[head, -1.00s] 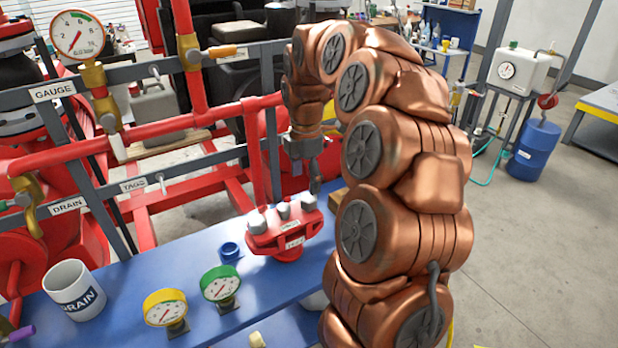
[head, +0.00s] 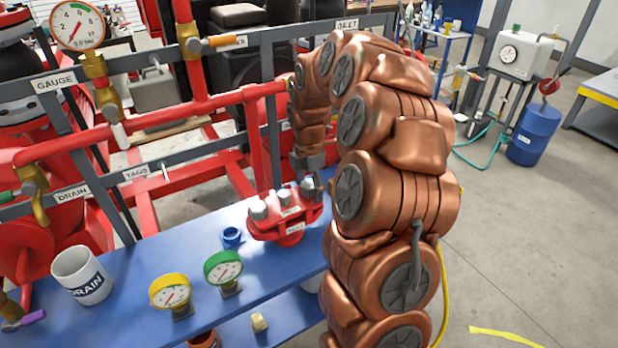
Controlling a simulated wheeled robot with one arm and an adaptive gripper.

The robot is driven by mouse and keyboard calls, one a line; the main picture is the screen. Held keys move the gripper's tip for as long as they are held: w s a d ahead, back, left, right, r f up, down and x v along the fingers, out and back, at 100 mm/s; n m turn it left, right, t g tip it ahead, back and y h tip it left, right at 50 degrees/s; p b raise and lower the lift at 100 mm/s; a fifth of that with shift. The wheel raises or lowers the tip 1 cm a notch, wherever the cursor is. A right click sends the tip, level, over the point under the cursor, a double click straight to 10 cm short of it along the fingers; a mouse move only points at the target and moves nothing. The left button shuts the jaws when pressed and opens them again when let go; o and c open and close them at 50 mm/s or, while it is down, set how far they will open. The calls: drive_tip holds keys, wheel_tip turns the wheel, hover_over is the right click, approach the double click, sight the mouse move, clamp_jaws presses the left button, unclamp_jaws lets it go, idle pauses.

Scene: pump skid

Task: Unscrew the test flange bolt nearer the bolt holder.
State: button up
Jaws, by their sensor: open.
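The red test flange (head: 290,228) stands on the blue bench with several grey bolt heads on top. The left bolt (head: 258,209) and middle bolt (head: 283,198) are clear of my arm. My gripper (head: 311,182) points down at the right bolt (head: 307,189), with its open fingers right at that head. The fingers are small and partly hidden by my arm, so I cannot tell whether they touch the bolt. I cannot make out the bolt holder for certain; my copper arm covers the area right of the flange.
A small blue ring-shaped part (head: 232,236), a green gauge (head: 223,269), a yellow gauge (head: 170,292) and a white DRAIN mug (head: 82,275) stand on the bench (head: 128,285). Red pipes and a grey rail (head: 150,170) run behind. Bench left of the flange is partly clear.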

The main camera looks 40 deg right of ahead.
drive_tip(key=c, duration=1.3)
drive_tip(key=shift+o, duration=0.2)
drive_tip(key=n+p, duration=0.1)
drive_tip(key=n, duration=0.2)
drive_tip(key=shift+r, duration=0.1)
drive_tip(key=n+p, duration=0.3)
drive_tip(key=n, duration=0.2)
drive_tip(key=n+p, duration=0.4)
drive_tip(key=n, duration=0.1)
drive_tip(key=shift+n, duration=1)
drive_tip(key=o, duration=1.2)
drive_tip(key=shift+o, duration=0.2)
